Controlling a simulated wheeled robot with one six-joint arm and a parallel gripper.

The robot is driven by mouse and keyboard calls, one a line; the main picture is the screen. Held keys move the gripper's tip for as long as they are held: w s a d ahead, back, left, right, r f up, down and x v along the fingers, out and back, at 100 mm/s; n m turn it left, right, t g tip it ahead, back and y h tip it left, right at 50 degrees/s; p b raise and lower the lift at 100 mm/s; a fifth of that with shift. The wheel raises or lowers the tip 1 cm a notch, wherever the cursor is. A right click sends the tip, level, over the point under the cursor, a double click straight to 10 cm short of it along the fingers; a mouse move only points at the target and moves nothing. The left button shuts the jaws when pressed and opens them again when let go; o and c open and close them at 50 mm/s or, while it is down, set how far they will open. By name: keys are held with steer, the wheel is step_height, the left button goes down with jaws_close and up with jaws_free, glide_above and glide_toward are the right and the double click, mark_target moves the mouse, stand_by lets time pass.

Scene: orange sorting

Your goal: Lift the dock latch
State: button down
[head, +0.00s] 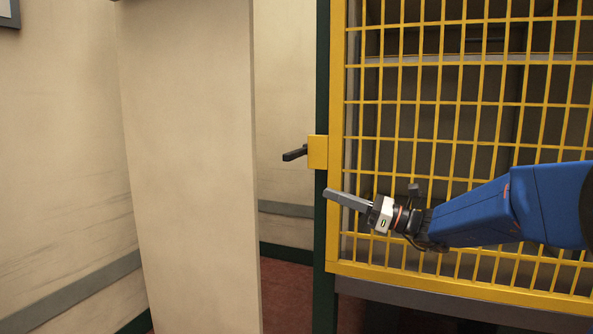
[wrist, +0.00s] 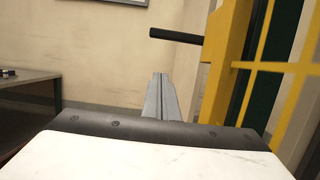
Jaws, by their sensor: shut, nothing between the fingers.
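The dock latch is a black handle (head: 295,153) that sticks out to the left from a yellow plate (head: 318,152) on the edge of a yellow mesh gate (head: 337,230). In the wrist view the black handle (wrist: 176,36) is above and a little right of my fingertips, and it looks roughly level. My gripper (head: 328,193) is shut and empty, below the handle and apart from it. Its grey fingers (wrist: 160,78) are pressed together in the wrist view and point forward.
A beige wall panel (head: 190,170) stands left of the gate, with a gap between them. A dark green post (head: 321,90) runs along the gate's left edge. A dark table (wrist: 28,105) stands at the left in the wrist view. The space around my fingertips looks free.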

steer(key=shift+a, duration=0.15)
steer(key=w+a+r, duration=0.3)
steer(key=a+r, duration=0.3)
steer(key=a, duration=0.2)
steer(key=shift+w+a+r, duration=0.15)
steer(key=shift+a+r, duration=0.05)
steer(key=shift+a, duration=0.2)
steer(key=shift+r, duration=0.1)
stand_by(0.4)
steer(key=w+d+r+m+t+h, duration=0.1)
steer(key=w+r+m+t+h, duration=0.1)
steer(key=r+m, duration=0.7)
steer(key=shift+w+d+r+m+t, duration=0.15)
steer(key=shift+w+r+m+t, duration=0.4)
steer(key=shift+r, duration=1.6)
steer(key=shift+w+g, duration=0.2)
steer(key=shift+g, duration=0.05)
